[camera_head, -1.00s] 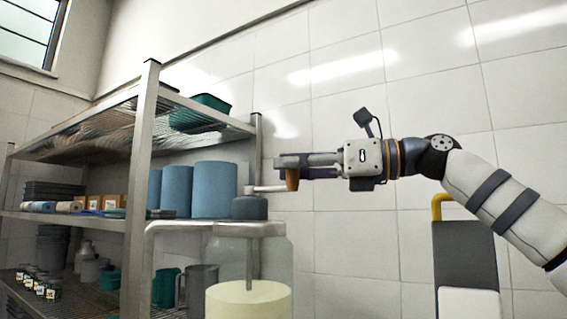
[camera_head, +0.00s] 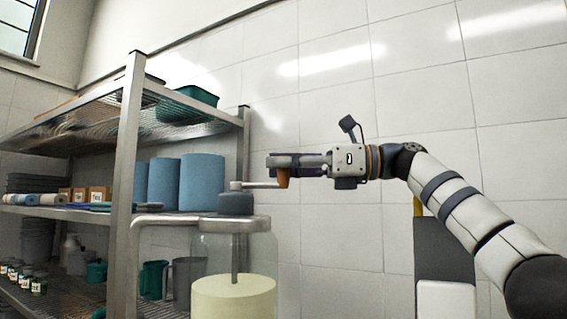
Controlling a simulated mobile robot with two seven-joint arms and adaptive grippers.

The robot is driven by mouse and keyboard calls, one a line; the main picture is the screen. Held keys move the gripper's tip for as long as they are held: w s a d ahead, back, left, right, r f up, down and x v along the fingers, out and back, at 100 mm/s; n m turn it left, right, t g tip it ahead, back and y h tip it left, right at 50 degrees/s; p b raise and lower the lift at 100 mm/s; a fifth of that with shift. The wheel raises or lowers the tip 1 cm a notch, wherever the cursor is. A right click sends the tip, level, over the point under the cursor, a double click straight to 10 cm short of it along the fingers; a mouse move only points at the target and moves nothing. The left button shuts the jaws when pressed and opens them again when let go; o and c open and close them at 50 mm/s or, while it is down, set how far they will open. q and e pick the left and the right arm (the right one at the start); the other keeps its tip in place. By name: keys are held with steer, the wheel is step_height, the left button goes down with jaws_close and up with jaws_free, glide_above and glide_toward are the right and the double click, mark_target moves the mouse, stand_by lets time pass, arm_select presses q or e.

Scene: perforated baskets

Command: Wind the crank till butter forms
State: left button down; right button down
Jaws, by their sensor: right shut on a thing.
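The churn is a clear glass jar (camera_head: 257,247) with a metal top and handle, holding a pale yellow mass (camera_head: 233,298) at the bottom. A dark gear housing (camera_head: 236,204) sits on the lid, and a rod runs down from it into the jar. The crank arm (camera_head: 259,184) reaches right from the housing to a brown wooden knob (camera_head: 283,178). My right gripper (camera_head: 283,164) is shut on the crank knob, its fingers pointing left. My left gripper is not in view.
A metal shelf rack (camera_head: 127,160) stands on the left, close behind the jar. It holds blue rolls (camera_head: 203,182), a green basket (camera_head: 188,102), small jars and cups. The tiled wall is behind. A grey and white stand with a yellow bar (camera_head: 444,255) is at the lower right.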

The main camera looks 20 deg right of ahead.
steer(key=c, duration=1.4)
jaws_free()
